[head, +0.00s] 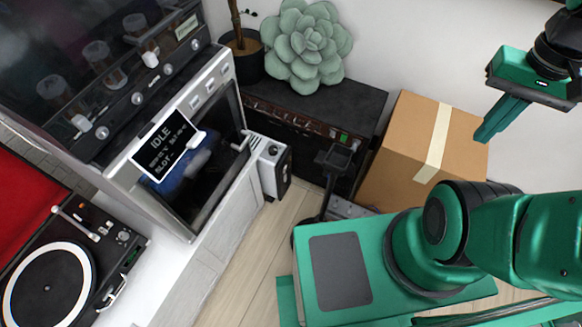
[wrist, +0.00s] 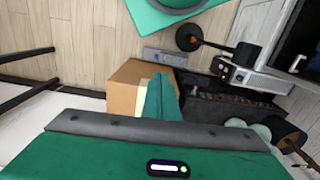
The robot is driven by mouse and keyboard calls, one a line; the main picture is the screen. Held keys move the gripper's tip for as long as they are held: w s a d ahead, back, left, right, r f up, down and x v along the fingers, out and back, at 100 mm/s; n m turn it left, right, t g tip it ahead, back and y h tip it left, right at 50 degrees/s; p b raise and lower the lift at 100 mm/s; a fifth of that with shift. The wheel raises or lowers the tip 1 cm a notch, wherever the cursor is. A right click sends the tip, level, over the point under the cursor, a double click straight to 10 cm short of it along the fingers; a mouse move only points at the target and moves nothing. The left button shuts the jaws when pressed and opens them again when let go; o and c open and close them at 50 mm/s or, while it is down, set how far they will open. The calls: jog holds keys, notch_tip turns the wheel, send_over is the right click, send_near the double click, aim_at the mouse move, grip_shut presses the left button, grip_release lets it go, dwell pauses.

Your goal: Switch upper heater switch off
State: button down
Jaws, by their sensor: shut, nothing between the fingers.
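A small white unit (head: 268,178), which looks like the heater, stands on the floor beside the oven cabinet in the head view. Its top has a dark round part and its right side is black. In the wrist view the white unit (wrist: 268,84) lies right of centre, with dark knobs and a small orange light at its left end. I cannot tell which control is the upper switch or how it is set. My gripper (head: 482,138) is shut and empty, in the air above the cardboard box, well to the right of the unit. Its fingers (wrist: 163,98) also show in the wrist view.
A cardboard box (head: 405,140) stands on the floor beside a dark low cabinet (head: 340,95) bearing a green succulent (head: 305,45). A dark stand (head: 330,165) and a grey strip (head: 345,208) are near the unit. An oven (head: 205,150) and turntable (head: 50,285) are left.

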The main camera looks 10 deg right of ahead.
jog(key=w+a+f+n+t, duration=0.1)
jog(key=w+f+n, duration=0.3)
jog(key=w+n, duration=0.3)
jog(key=w+a+f+n, duration=0.1)
jog(key=w+f+n, duration=0.35)
jog(key=w, duration=0.45)
jog(key=w+a+f+n+y, duration=0.1)
jog(key=w+a+f+n, duration=0.6)
jog(key=w+f+n, duration=0.4)
jog(key=a+f+n+y, duration=0.1)
jog(key=a+f+n, duration=0.3)
jog(key=f, duration=0.6)
jog(key=a+f+n+t+y, duration=0.1)
jog(key=a+f+n, duration=0.3)
jog(key=a+f, duration=0.3)
jog(key=a+f+n+t+y, duration=0.1)
jog(key=a+f+n, duration=0.4)
jog(key=f, duration=1)
jog(key=shift+s+a, duration=0.45)
jog(key=shift+a, duration=0.05)
jog(key=shift+f, duration=0.1)
